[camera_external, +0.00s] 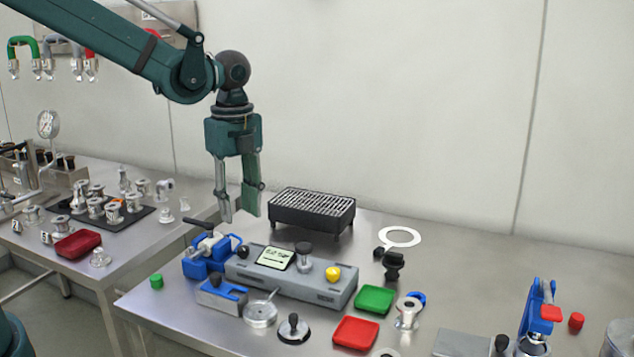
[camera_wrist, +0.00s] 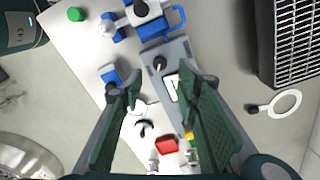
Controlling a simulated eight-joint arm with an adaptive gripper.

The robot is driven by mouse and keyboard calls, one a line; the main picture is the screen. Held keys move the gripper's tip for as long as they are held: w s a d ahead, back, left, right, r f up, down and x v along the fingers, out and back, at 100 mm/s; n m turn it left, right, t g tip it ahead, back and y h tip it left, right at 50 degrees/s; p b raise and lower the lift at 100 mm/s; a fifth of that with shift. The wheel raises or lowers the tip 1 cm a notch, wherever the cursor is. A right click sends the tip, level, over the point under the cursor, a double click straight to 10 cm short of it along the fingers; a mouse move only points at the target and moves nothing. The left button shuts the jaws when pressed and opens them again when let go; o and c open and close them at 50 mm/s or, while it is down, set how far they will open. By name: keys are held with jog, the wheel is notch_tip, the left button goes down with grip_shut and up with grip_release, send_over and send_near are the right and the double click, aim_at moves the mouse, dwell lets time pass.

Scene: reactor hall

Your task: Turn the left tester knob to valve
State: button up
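The tester is a long grey box (camera_external: 310,286) on the right-hand steel table, with a light display (camera_external: 274,258) on its top. Its left knob (camera_external: 243,252) is small and black, at the left end beside the display. A yellow knob (camera_external: 333,273) sits towards the right end. My gripper (camera_external: 240,216) points down above the tester's left end, open and empty, clear of the knob. In the wrist view the black knob (camera_wrist: 160,63) shows between and just beyond the fingertips (camera_wrist: 162,80). The right finger partly hides the display and box. I cannot read the knob's setting.
A blue clamp (camera_external: 207,258) stands close left of the tester. A black grill box (camera_external: 312,212) is behind it. Green (camera_external: 375,299) and red (camera_external: 356,333) trays lie to the right and front. A metal dish (camera_external: 260,314) is in front.

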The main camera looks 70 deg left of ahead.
jog(key=shift+r, duration=1.45)
jog(key=s+d+r+n+t, duration=0.2)
jog(key=s+d+n, duration=0.4)
jog(key=s, duration=0.3)
jog(key=s+d+r+n+t, duration=0.2)
jog(key=s+d+n+t, duration=0.3)
jog(key=s, duration=0.5)
jog(key=shift+s+d+n, duration=0.2)
jog(key=shift+d+n, duration=1)
jog(key=shift+n, duration=0.1)
